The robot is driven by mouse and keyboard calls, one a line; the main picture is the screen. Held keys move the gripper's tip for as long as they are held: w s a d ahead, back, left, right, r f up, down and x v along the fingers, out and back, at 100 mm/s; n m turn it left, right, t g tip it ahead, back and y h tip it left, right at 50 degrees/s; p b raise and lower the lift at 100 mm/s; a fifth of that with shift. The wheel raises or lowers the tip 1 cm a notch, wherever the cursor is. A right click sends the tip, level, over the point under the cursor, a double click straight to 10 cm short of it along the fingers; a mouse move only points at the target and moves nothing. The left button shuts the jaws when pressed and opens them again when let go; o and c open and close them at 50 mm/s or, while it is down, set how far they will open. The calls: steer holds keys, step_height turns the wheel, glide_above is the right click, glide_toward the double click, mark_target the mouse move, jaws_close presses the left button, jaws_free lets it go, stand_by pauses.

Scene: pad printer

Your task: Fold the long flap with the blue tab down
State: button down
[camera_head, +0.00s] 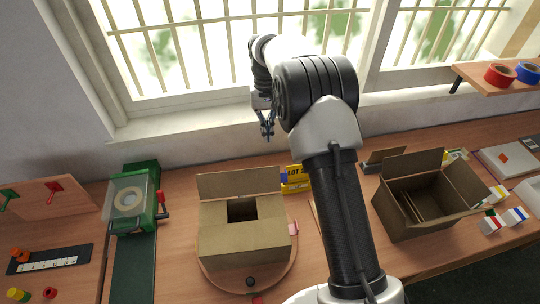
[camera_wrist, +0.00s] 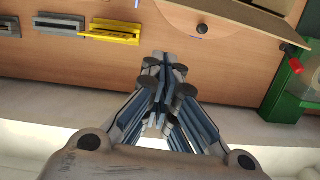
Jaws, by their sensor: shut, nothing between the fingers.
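An open cardboard box (camera_head: 240,238) stands on a round wooden turntable (camera_head: 222,278) in the middle of the bench. Its long back flap (camera_head: 238,183) stands up, leaning slightly back. The side flaps look folded inward, with a dark gap between them. I cannot make out a blue tab on the standing flap. A small blue patch shows by its right end, but I cannot tell what it belongs to. My gripper (camera_head: 267,130) is shut and empty, above and behind the box, near the window sill. In the wrist view my gripper (camera_wrist: 166,75) points at bare bench; a cardboard edge (camera_wrist: 235,14) shows at the top.
A green press (camera_head: 146,190) with a red handle is on the left. Another open carton (camera_head: 425,205) stands on the right, with small boxes beside it. A shelf with tape rolls (camera_head: 500,75) is at the upper right.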

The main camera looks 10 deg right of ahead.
steer(key=s+f+b, duration=0.2)
steer(key=s+f, duration=0.2)
steer(key=f, duration=0.2)
steer(key=shift+s+a+f, duration=0.2)
steer(key=shift+s, duration=0.2)
steer(key=shift+b, duration=0.35)
